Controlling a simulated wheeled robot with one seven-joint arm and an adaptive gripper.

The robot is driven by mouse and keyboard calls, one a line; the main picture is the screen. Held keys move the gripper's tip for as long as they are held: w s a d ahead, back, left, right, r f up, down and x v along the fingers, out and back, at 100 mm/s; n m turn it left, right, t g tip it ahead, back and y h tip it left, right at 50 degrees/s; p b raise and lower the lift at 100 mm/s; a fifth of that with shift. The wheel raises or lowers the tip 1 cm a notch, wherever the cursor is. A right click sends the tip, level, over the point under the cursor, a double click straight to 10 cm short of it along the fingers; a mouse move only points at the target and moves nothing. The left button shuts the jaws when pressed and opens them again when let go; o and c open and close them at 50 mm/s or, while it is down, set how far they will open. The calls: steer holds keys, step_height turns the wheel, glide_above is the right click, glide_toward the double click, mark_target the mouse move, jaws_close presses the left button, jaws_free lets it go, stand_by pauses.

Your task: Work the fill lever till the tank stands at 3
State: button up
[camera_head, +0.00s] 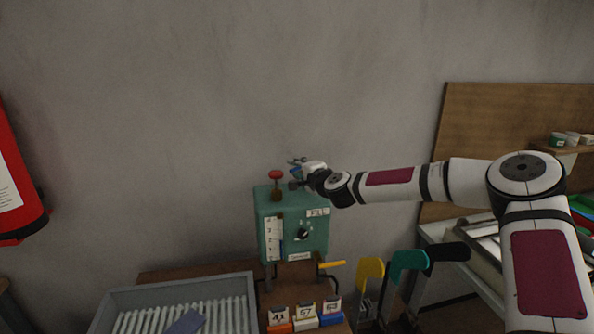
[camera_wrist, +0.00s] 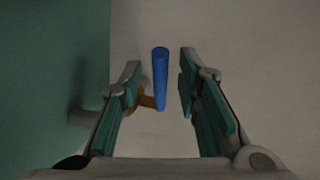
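The green tank unit (camera_head: 265,207) stands by the wall, with a FILL label (camera_head: 318,212) at its upper right. A white gauge strip (camera_head: 274,240) is on its front; its level is too small to read. The fill lever's blue handle (camera_wrist: 160,78) lies between the fingers in the wrist view, with a brownish arm at its lower end. My gripper (camera_wrist: 160,85) is open around the handle, with gaps on both sides. In the head view my gripper (camera_head: 297,163) is at the unit's top right, largely hiding the lever.
A red knob (camera_head: 276,175) rises from the unit's top, and a black dial (camera_head: 303,234) is on its front. Below are a grey ribbed tray (camera_head: 140,296), numbered blocks (camera_head: 305,313) and yellow, teal and black forms (camera_head: 408,262). The wall is close behind.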

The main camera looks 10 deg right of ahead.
steer(key=shift+w+a, duration=0.15)
steer(key=shift+w, duration=0.1)
jaws_close()
steer(key=shift+a, duration=0.1)
steer(key=shift+a+m+h+p, duration=0.25)
steer(key=shift+m+h+p, duration=0.35)
steer(key=shift+h, duration=0.4)
steer(key=shift+w+f+m+t+h+p, duration=0.1)
steer(key=shift+w+m+t+h+p, duration=0.3)
steer(key=shift+m+h, duration=0.55)
